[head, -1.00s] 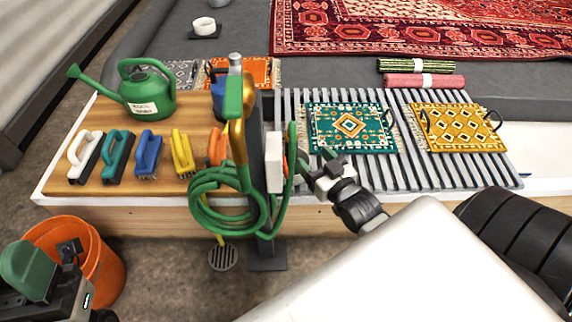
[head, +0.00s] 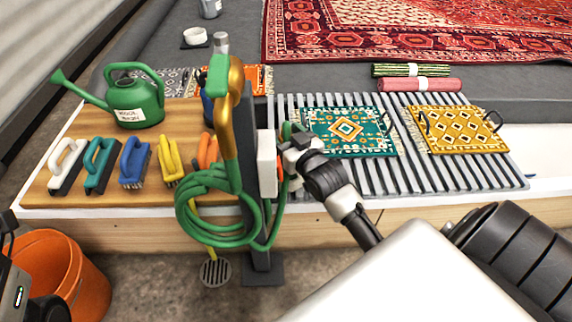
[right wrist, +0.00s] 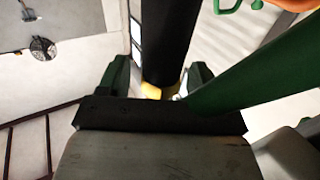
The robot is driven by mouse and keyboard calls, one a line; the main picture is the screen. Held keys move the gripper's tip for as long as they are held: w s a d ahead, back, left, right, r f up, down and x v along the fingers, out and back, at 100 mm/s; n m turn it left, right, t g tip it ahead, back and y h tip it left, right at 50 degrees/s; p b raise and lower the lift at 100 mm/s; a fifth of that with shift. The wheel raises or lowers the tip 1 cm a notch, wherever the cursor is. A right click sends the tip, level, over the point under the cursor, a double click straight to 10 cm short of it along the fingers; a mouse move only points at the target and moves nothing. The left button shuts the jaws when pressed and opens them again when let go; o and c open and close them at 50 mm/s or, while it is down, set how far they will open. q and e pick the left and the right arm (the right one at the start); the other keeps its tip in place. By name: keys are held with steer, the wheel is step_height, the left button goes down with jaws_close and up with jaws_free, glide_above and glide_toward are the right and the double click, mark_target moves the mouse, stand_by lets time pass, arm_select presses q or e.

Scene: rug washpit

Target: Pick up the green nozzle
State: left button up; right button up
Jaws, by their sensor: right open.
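The green nozzle (head: 219,78) shows in the head view as a green and gold wand. It stands upright at the top of the dark post (head: 262,185), above the coiled green hose (head: 190,225). My right gripper (head: 288,142) is open, just right of the post and its white box, lower than the nozzle's top. Its fingertips are partly hidden there. In the right wrist view, the open green fingers (right wrist: 158,78) flank a dark upright shape with a yellow bit at its end; I cannot tell what it is. My left gripper's fingers are out of view.
Several brushes (head: 133,163) and a green watering can (head: 138,103) stand on the wooden board left of the post. A slatted rack (head: 405,172) with two small rugs lies to the right. An orange bucket (head: 75,285) and a drain (head: 216,272) are below.

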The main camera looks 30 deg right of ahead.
steer(key=shift+w, duration=0.4)
steer(key=shift+r, duration=0.1)
steer(key=c, duration=1)
